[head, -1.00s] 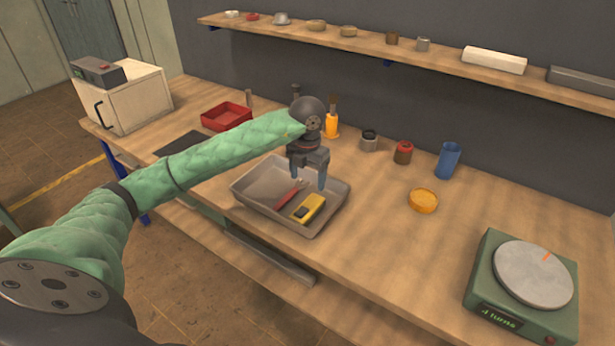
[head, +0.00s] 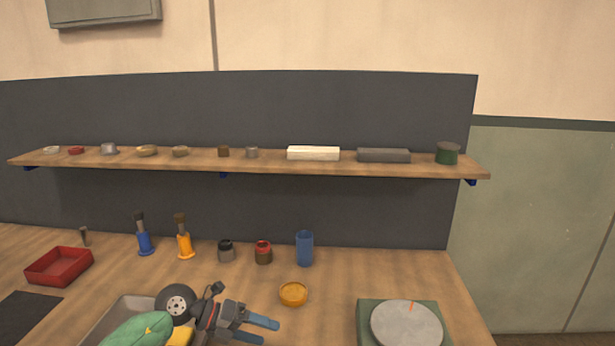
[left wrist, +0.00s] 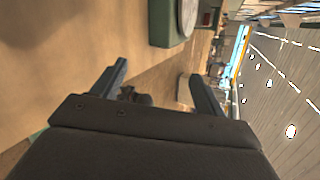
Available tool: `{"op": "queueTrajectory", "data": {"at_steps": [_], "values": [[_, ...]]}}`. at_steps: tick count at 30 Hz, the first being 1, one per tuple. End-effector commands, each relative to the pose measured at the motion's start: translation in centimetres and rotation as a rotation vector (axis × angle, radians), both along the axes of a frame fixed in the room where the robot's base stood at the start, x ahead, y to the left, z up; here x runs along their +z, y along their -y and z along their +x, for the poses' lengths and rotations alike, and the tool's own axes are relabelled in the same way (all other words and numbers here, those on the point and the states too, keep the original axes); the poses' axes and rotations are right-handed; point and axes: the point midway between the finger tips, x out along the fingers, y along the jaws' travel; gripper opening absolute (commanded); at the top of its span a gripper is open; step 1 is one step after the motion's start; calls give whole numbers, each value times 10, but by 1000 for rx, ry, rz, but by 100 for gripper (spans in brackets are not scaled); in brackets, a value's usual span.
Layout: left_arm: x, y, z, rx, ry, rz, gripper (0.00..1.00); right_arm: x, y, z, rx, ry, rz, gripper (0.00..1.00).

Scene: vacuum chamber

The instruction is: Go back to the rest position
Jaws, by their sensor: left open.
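My left gripper (head: 262,330) shows at the bottom of the head view, above the bench near the grey tray (head: 112,316). Its two blue-grey fingers point right and are apart, with nothing between them. In the left wrist view the open fingers (left wrist: 158,84) also show, with the bench behind them. My green left arm covers much of the tray, and a bit of a yellow thing (head: 180,338) shows beside it. My right gripper is in neither view.
An orange round dish (head: 293,294) lies right of the gripper, and a green turntable (head: 368,318) with a grey disc stands farther right. A blue cup (head: 304,248) and small jars stand behind. A red tray (head: 58,267) is at left. A shelf (head: 330,166) runs above the bench.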

Motion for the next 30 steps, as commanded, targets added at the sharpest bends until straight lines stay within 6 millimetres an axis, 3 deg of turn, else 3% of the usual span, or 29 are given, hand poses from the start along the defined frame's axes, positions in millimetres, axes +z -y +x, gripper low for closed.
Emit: {"op": "queueTrajectory", "data": {"at_steps": [3, 7, 12, 17, 23, 30], "values": [[25, 31, -13, 63, -11, -260, 72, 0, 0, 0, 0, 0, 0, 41], [55, 46, -17, 174, -35, -525, 72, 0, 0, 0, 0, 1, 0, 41], [84, 39, -14, 378, -101, -834, 72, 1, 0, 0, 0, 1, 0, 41], [92, 11, -7, 623, -193, -1072, 72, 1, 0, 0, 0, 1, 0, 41], [65, -37, -3, 991, -355, -1279, 72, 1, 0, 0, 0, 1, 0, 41], [-11, -92, -26, 1481, -615, -1364, 72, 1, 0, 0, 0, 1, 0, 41]]}}
